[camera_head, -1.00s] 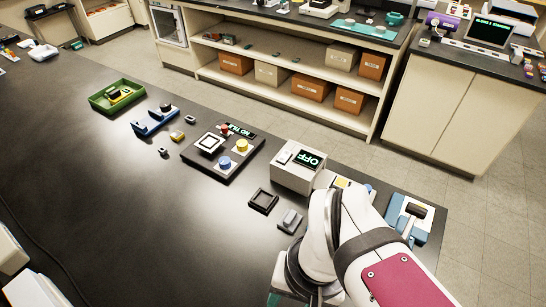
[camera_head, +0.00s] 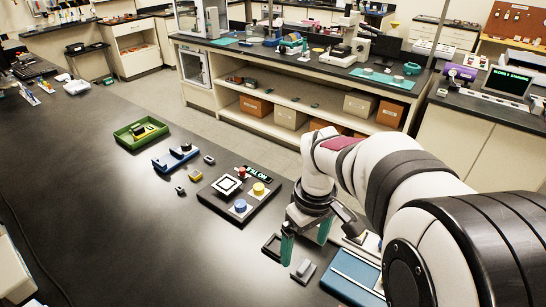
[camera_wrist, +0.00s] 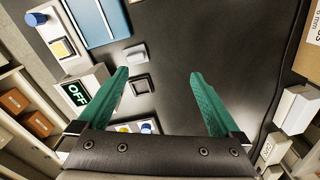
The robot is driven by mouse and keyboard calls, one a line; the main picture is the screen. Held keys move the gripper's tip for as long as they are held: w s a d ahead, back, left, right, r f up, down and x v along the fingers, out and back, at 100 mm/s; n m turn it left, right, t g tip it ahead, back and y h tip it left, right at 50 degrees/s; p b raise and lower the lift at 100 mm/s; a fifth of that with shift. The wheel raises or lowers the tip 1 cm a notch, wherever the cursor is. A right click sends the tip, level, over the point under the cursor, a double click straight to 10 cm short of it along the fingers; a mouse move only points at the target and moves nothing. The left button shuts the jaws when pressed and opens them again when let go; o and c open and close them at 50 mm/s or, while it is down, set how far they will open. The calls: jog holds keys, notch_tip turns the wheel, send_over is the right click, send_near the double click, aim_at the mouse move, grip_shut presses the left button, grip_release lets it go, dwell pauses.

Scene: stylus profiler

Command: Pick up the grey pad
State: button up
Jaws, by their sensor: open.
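The grey pad (camera_head: 303,270) is a small block on a dark base on the black bench, beside a dark square tray (camera_head: 272,246). In the wrist view the pad (camera_wrist: 136,53) lies beyond the tray (camera_wrist: 141,84). My gripper (camera_head: 306,238) has two green fingers, apart and empty, above the bench near the tray and pad. In the wrist view the gripper (camera_wrist: 158,75) is open, with the pad and tray nearer its left finger. The pad is not between the fingers.
A dark panel (camera_head: 212,202) with blue and yellow knobs sits left of my gripper. A blue device (camera_head: 350,278) stands close right of the pad.

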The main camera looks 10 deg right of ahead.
aim_at(304, 266)
jog(key=w+d+f+n, duration=0.3)
jog(key=w+f+n, duration=0.1)
jog(key=w+f, duration=0.25)
notch_tip(304, 266, down, 14)
jog(key=shift+s+r, duration=0.1)
jog(key=shift+r, duration=0.15)
jog(key=c, duration=1.3)
jog(key=shift+r, duration=0.15)
